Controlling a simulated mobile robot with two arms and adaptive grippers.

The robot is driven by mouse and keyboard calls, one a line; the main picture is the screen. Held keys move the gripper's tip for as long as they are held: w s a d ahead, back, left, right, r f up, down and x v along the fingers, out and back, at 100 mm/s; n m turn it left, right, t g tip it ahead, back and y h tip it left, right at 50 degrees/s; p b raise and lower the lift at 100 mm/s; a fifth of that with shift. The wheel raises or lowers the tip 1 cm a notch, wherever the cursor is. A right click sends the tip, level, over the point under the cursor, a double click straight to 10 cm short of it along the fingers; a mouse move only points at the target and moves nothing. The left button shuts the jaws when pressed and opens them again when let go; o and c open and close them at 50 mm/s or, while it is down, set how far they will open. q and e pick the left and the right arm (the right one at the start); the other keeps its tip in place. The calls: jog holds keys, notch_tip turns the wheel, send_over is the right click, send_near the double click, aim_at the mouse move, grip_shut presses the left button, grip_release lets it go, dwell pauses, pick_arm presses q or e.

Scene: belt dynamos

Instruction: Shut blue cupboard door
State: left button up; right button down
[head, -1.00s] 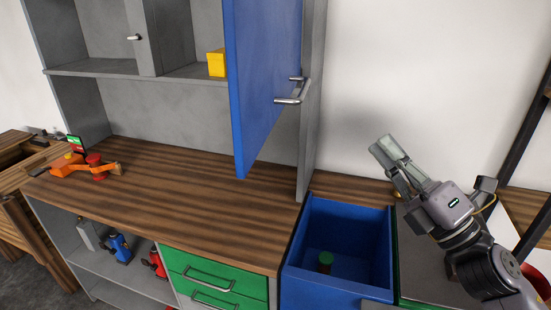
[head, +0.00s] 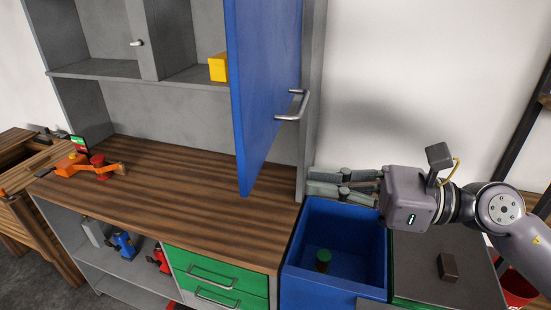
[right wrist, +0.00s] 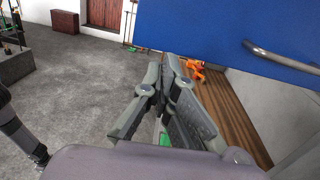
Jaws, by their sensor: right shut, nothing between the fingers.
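The blue cupboard door (head: 268,75) stands open at the upper part of the grey cupboard, with its metal handle (head: 303,98) near its right edge. In the right wrist view the door (right wrist: 220,28) fills the upper right, and its handle (right wrist: 280,56) is at the right. My right gripper (head: 312,181) is shut and empty, pointing left, below and right of the door in the head view. Its closed fingers also show in the right wrist view (right wrist: 172,62). I cannot tell whether they touch the cupboard's side panel. My left gripper is out of view.
An open blue drawer (head: 300,277) below the right gripper holds a green-topped object (head: 323,258). A wooden worktop (head: 180,190) carries an orange device (head: 75,165) at its left. A yellow box (head: 218,67) is on the shelf. A dark block (head: 447,267) lies on the grey surface at right.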

aim_at(256, 177)
jog(key=p+x, duration=0.2)
jog(key=x, duration=0.1)
jog(key=p+x, duration=0.1)
jog(key=x, duration=0.1)
jog(key=shift+w+a+r+p, duration=0.1)
jog(key=shift+a+r+p, duration=0.15)
jog(key=shift+a+p, duration=0.15)
jog(key=shift+w+a+f, duration=0.15)
jog(key=shift+a+f, duration=0.1)
jog(key=shift+a, duration=0.35)
jog(key=shift+w, duration=0.1)
